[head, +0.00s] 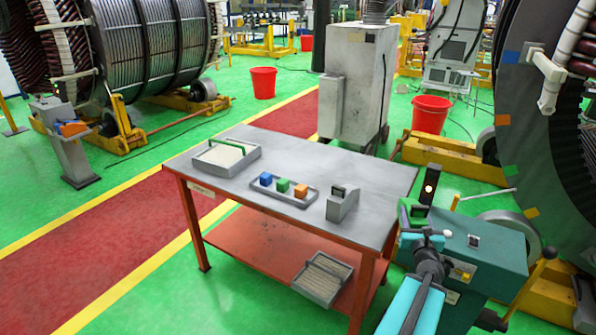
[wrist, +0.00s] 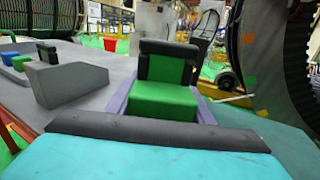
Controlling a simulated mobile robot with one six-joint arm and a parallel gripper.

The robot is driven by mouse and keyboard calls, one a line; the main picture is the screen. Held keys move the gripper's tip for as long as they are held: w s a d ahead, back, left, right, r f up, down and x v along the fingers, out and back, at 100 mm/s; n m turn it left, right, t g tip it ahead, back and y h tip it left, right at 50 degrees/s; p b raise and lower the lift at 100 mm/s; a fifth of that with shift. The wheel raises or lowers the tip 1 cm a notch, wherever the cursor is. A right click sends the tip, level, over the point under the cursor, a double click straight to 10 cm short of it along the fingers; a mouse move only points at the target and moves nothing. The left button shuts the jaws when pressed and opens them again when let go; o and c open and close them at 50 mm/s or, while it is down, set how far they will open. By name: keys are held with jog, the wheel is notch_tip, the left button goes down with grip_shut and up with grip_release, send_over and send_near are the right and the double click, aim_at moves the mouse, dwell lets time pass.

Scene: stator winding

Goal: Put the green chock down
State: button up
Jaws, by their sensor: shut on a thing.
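My gripper (head: 412,212) is shut on the green chock, just off the table's right end, above the teal machine box. The chock shows green at the gripper's end in the head view (head: 404,214). The grey table (head: 235,185) lies left of my gripper. A grey tray (head: 287,198) on it holds small blue, green and orange blocks. I cannot see anything touching the chock from below.
A grey angled holder (head: 341,206) stands near the table's right edge. A tray with a green handle (head: 226,157) is at the back left. The teal machine box (head: 495,255) and large ring with coloured patches (head: 545,140) lie right. The table's front right corner looks clear.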

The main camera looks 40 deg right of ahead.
jog(key=shift+w+f+b, duration=0.25)
jog(key=shift+w+b, duration=0.8)
jog(key=shift+b, duration=0.1)
jog(key=w+b, duration=0.8)
jog(key=w, duration=0.5)
jog(key=shift+w+f, duration=0.35)
jog(key=shift+f, duration=0.1)
jog(key=shift+f+b, duration=0.4)
jog(key=shift+f, duration=1.35)
jog(key=shift+f, duration=0.15)
